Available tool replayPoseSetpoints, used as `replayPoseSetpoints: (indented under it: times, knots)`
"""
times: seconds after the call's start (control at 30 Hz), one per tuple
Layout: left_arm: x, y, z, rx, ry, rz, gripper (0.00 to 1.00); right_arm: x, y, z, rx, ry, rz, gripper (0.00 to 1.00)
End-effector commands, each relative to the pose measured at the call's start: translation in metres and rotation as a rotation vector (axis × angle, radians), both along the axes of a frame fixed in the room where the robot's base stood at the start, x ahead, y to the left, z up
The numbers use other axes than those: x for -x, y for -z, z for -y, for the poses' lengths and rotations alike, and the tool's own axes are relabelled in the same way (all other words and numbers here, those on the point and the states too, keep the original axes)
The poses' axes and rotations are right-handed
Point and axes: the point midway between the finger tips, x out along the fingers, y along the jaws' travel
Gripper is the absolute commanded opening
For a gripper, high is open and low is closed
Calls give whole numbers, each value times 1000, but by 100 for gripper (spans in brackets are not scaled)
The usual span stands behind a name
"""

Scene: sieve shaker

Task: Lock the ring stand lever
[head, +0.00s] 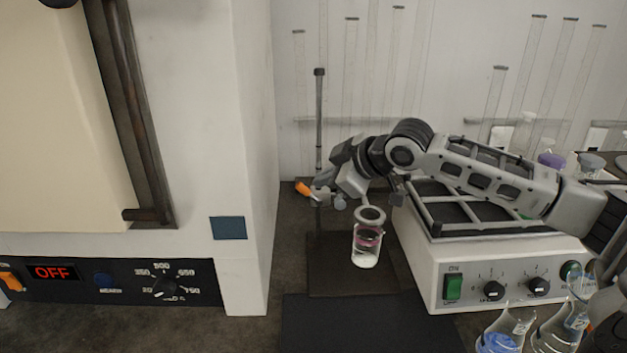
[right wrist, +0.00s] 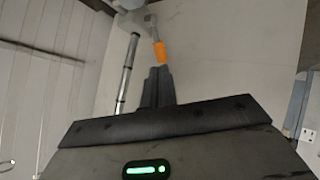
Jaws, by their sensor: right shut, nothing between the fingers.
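The ring stand has a dark upright rod (head: 319,120) on a flat dark base (head: 325,280). Its ring (head: 370,214) holds a small glass vessel with pink and white contents (head: 367,245). The orange-tipped lever (head: 302,188) sticks out to the left of the rod. My right gripper (head: 322,192) is at the lever's height, close by the rod. In the right wrist view its closed fingers (right wrist: 158,86) point at the orange lever grip (right wrist: 160,52), with the rod (right wrist: 126,72) to the left. Whether they touch the lever I cannot tell. My left gripper is out of view.
A furnace (head: 246,160) with an OFF display stands at the left. A white shaker (head: 510,270) with a rack on top stands at the right under my arm. Flasks (head: 497,340) sit at the front right. A dark mat (head: 370,325) lies clear in front.

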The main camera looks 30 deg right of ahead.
Motion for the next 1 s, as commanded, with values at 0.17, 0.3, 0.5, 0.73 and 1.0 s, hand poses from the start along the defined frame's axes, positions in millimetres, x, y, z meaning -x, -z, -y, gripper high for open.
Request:
replayPoseSetpoints:
  times: [0.17,0.3,0.5,0.73,1.0]
  knots:
    - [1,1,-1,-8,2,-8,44,-21,15,-6,-2,-1,0,0]
    - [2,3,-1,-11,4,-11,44,-29,21,-8,-1,0,1,0]
    - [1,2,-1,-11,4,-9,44,-31,24,-8,1,-1,0,0]
    - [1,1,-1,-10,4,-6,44,-32,24,-9,1,-1,0,0]
    - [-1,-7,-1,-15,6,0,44,-53,22,-19,-5,-13,1,0]
